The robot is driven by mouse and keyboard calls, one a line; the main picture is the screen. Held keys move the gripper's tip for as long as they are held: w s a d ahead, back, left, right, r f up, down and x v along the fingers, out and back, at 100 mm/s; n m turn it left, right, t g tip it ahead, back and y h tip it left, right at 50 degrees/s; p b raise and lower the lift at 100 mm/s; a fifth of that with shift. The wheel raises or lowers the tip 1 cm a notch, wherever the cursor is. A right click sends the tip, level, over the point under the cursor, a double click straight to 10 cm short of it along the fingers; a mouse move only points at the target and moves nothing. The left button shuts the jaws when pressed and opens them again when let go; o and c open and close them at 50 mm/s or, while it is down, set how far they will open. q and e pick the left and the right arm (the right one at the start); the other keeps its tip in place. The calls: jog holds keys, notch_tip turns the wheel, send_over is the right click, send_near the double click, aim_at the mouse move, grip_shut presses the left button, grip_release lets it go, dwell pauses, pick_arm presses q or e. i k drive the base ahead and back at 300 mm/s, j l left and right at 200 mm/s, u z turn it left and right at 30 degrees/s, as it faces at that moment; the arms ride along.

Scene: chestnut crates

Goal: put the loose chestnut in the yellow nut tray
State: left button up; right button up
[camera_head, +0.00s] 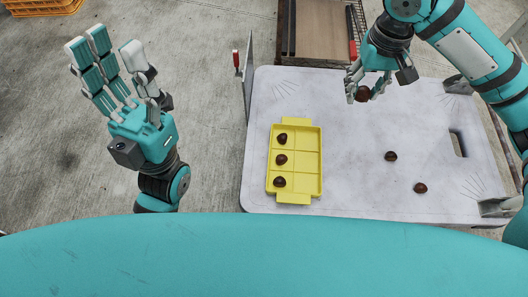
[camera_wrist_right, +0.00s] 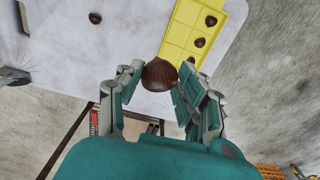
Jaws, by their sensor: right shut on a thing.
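My right gripper (camera_head: 361,86) is shut on a dark brown chestnut (camera_head: 364,95), held above the far part of the white table. The held chestnut (camera_wrist_right: 159,75) also shows between the fingers (camera_wrist_right: 150,82) in the right wrist view. The yellow nut tray (camera_head: 308,162) lies to the left of and nearer than this gripper. Its left column holds three chestnuts (camera_head: 281,159); its right column is empty. Two other chestnuts lie on the table, one (camera_head: 390,156) right of the tray and one (camera_head: 420,188) further right and nearer. My left gripper (camera_head: 110,62) is open and empty, left of the table.
The white table (camera_head: 350,190) is clear between the tray and the two chestnuts on it. It has a slot (camera_head: 458,143) at right. Behind it stands a cart or bench with a brown board (camera_head: 322,30). An orange crate (camera_head: 42,6) is on the floor at far left.

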aim_at(298, 183)
jog(key=u, duration=0.4)
jog(key=l+u, duration=0.15)
jog(key=u, duration=0.65)
jog(key=k+l+u, duration=0.1)
jog(key=u, duration=0.3)
jog(key=k+l, duration=0.85)
jog(key=l, duration=0.2)
jog(key=i+u, duration=0.05)
